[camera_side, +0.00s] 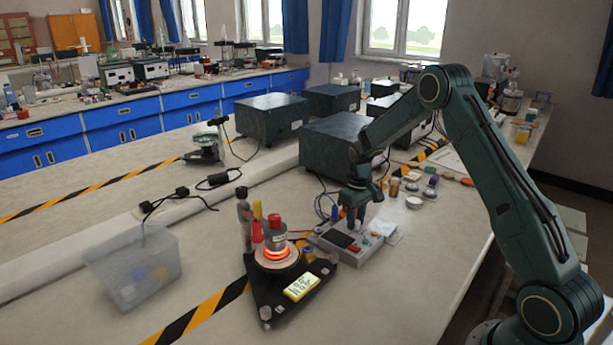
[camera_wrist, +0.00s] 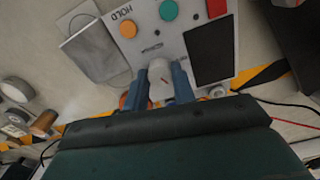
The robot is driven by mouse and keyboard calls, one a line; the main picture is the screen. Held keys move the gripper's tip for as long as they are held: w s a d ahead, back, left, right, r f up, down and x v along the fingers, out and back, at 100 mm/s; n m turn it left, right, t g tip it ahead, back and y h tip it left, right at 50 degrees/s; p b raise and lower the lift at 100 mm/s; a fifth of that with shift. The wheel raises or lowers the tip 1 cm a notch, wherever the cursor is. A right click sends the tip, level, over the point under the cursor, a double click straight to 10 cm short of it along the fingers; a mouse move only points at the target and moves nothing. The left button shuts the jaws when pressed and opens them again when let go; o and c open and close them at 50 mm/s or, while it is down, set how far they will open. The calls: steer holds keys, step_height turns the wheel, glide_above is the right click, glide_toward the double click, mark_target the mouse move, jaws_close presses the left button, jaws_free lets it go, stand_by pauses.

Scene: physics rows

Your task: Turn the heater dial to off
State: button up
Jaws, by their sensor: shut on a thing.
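The heater's control box (camera_side: 341,254) is a grey panel on the bench. In the wrist view its panel (camera_wrist: 165,40) shows an orange button (camera_wrist: 128,28) beside the word HOLD, a green button (camera_wrist: 169,10), a red patch (camera_wrist: 216,8) and a dark screen (camera_wrist: 209,51). The pale dial (camera_wrist: 157,82) is at the panel's near edge. My gripper (camera_side: 356,218) points down over the box. In the wrist view its blue fingers (camera_wrist: 166,88) are shut on the dial. The dial's setting mark cannot be made out. The heater plate (camera_side: 277,256) glows orange under a grey vessel (camera_side: 275,234).
A black triangular base (camera_side: 262,300) carries the heater and a yellow meter (camera_side: 301,287), close left of the box. Dark instrument boxes (camera_side: 340,148) stand behind. A clear plastic bin (camera_side: 130,268) is at the left. Small jars (camera_side: 414,202) lie right of the gripper. Cables run nearby.

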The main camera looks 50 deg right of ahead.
steer(key=n, duration=0.6)
steer(key=shift+n, duration=0.3)
steer(key=n, duration=0.6)
steer(key=shift+n, duration=0.3)
steer(key=o, duration=1)
steer(key=shift+r, duration=0.2)
step_height(320, 180, up, 14)
steer(key=shift+f, duration=0.25)
steer(key=shift+a, duration=0.1)
